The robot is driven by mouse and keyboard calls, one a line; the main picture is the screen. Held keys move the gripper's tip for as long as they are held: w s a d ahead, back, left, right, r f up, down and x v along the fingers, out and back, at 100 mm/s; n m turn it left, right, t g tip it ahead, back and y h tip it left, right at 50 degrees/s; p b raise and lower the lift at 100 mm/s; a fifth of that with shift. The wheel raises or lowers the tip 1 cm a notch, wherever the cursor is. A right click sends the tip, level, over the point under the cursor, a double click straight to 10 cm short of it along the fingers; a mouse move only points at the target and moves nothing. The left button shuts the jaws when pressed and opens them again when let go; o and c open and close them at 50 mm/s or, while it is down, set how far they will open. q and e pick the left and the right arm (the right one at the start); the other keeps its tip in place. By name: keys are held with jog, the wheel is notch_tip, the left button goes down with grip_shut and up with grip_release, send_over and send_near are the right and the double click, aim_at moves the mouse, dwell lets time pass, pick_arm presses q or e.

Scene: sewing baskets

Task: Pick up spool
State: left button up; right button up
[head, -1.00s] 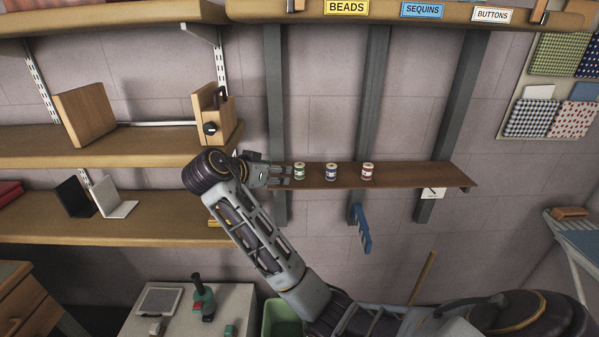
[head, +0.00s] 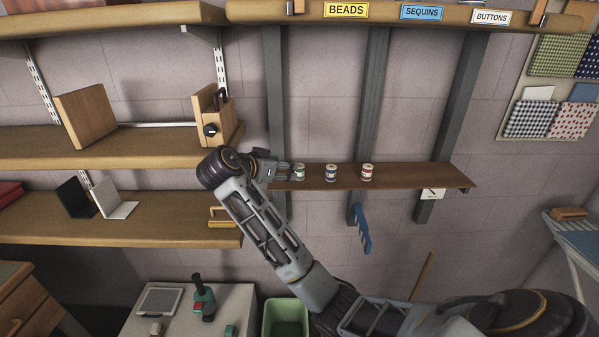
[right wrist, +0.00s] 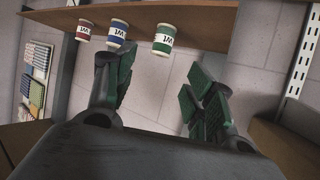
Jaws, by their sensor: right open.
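Three thread spools stand upright in a row on a narrow brown shelf (head: 420,177). The green spool (head: 299,170) is leftmost, the blue spool (head: 331,172) is in the middle, and the red spool (head: 368,172) is on the right. My right gripper (head: 288,172) is open at the shelf's left end, its fingertips close beside the green spool. In the right wrist view, the green spool (right wrist: 163,42) shows just beyond the gap between the open fingers (right wrist: 157,70). Whether they touch it cannot be told. My left gripper is out of view.
A wooden shelf with a wooden box (head: 213,115) stands left of my gripper. A blue hook-like item (head: 361,230) hangs below the brown shelf. A green bin (head: 285,318) stands below.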

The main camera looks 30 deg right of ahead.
aim_at(300, 172)
jog(key=shift+p+x, duration=0.3)
jog(key=shift+x, duration=2.05)
jog(key=shift+p+x, duration=0.7)
jog(key=shift+x, duration=1.15)
jog(key=shift+w+d+f, duration=0.25)
jog(key=shift+w+d, duration=0.15)
jog(key=shift+d, duration=0.2)
jog(key=c, duration=0.9)
